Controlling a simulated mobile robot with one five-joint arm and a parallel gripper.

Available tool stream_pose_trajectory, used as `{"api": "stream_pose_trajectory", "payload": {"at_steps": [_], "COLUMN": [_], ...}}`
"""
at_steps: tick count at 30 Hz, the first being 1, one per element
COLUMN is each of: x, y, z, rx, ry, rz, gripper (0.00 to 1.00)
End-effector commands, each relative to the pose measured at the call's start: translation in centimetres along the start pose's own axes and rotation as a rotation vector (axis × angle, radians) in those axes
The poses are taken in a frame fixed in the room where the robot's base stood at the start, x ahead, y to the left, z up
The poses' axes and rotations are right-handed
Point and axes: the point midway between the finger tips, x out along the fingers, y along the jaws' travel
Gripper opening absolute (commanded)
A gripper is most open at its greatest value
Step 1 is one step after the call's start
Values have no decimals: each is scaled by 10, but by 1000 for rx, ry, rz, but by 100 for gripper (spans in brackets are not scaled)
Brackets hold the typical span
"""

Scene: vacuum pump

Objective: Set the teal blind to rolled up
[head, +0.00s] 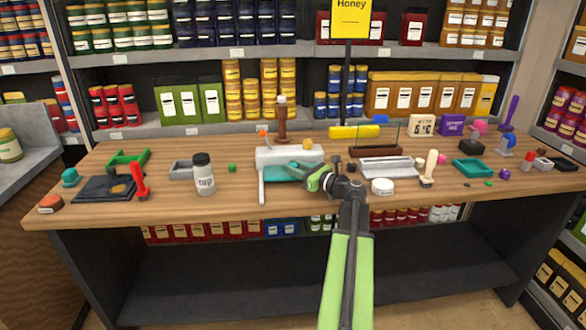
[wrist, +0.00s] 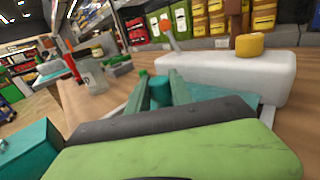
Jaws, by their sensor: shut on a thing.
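The teal blind (head: 283,172) shows in the head view as a teal strip below a white housing (head: 288,154) with a white side post (head: 262,190). In the wrist view the white housing (wrist: 235,78) fills the upper right, with part of the teal blind (wrist: 205,93) below it. My gripper (head: 313,180) is at the blind's right front. In the wrist view my gripper (wrist: 161,84) is shut on a small teal upright piece (wrist: 160,96), seemingly the blind's pull. My gripper and arm hide the blind's right part, so how far it hangs is unclear.
A white round tin (head: 383,187) and a pale-handled stamp (head: 429,168) stand to the right. A brown stand with a clear panel (head: 378,138) is behind right. The table's front edge is close below.

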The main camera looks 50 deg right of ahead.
Motion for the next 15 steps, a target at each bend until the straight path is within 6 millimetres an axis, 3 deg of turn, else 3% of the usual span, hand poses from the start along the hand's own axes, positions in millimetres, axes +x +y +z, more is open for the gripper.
{"api": "stream_pose_trajectory", "payload": {"at_steps": [9, 15], "x": [30, 30], "y": [-32, -31], "z": [0, 0], "rx": [0, 0], "ry": [0, 0], "rz": [-1, -2], "gripper": [0, 0]}}
